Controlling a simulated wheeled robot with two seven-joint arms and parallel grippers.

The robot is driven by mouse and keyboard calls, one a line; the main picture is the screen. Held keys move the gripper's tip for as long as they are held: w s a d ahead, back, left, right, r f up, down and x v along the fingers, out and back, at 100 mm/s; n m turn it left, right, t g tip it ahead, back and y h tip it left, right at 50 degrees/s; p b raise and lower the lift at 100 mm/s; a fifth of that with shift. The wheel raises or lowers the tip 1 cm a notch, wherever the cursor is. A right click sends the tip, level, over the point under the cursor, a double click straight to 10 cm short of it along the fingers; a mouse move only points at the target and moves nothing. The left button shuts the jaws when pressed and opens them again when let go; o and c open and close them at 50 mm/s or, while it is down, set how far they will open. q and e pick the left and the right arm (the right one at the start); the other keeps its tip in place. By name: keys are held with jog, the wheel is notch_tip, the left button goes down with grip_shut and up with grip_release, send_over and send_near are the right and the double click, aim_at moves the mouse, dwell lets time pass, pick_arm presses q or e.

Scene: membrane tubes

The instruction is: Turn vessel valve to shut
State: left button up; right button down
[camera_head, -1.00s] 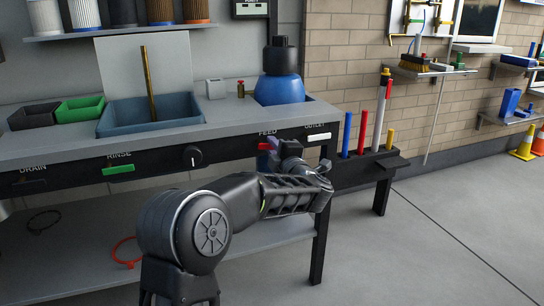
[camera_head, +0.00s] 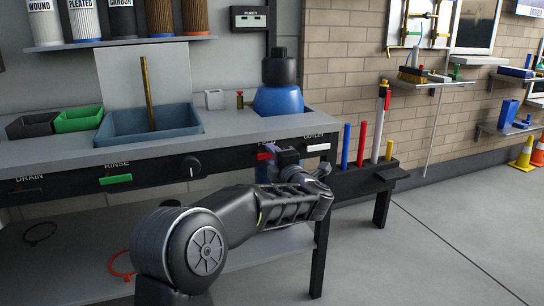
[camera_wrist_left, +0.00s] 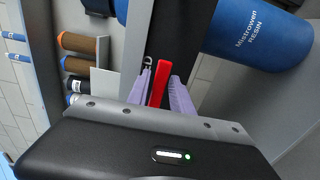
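The vessel (camera_head: 279,99) is blue with a black top and stands at the bench's right end. It also shows in the left wrist view (camera_wrist_left: 257,36) with "RESIN" on its side. A red lever (camera_head: 265,156) sits on the bench front by a partly hidden label, below the vessel. My left gripper (camera_head: 277,153) is at this lever. In the left wrist view its two purple fingers (camera_wrist_left: 163,88) stand on either side of a red handle (camera_wrist_left: 157,84), with little or no gap; I cannot tell whether they press on it. My right gripper is not in view.
The bench front also has a white OUTLET lever (camera_head: 317,147), a black knob (camera_head: 190,166), a green RINSE lever (camera_head: 115,179) and a dark DRAIN lever (camera_head: 27,191). A rack (camera_head: 345,181) with coloured tubes stands to the right. The floor (camera_head: 447,235) at right is clear.

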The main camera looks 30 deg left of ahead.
pick_arm(q)
jog(key=shift+o, duration=1)
jog(key=p+v, duration=0.2)
jog(key=v, duration=0.5)
jog(key=shift+s+d, duration=0.2)
jog(key=shift+d, duration=0.15)
jog(key=shift+r, duration=0.1)
